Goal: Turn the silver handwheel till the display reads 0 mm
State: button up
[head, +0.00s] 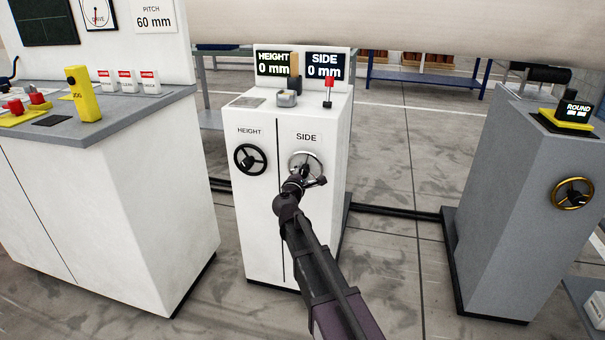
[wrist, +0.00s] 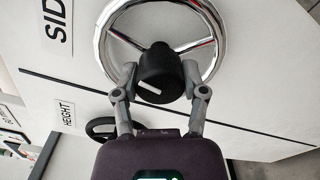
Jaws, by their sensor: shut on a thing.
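The silver handwheel (head: 296,162) is on the front of the white cabinet under the word SIDE. Its chrome rim and spokes (wrist: 217,50) fill the top of the wrist view. My gripper (wrist: 160,80) is shut on the wheel's black knob (wrist: 158,72), one finger on each side of it. In the head view my gripper (head: 302,183) is at the lower part of the wheel and hides some of it. The SIDE display (head: 325,66) on top of the cabinet reads 0 mm.
The HEIGHT display (head: 273,64) also reads 0 mm. A black handwheel (head: 250,159) sits left of the silver one. A red-topped lever (head: 328,90) stands on the cabinet. A grey cabinet with a gold handwheel (head: 572,193) stands at right.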

jog(key=shift+w, duration=0.15)
jog(key=o, duration=1.1)
jog(key=shift+o, duration=0.2)
jog(key=shift+s, duration=0.2)
jog(key=v, duration=1.1)
jog(key=shift+s+a, duration=0.15)
jog(key=shift+s, duration=0.25)
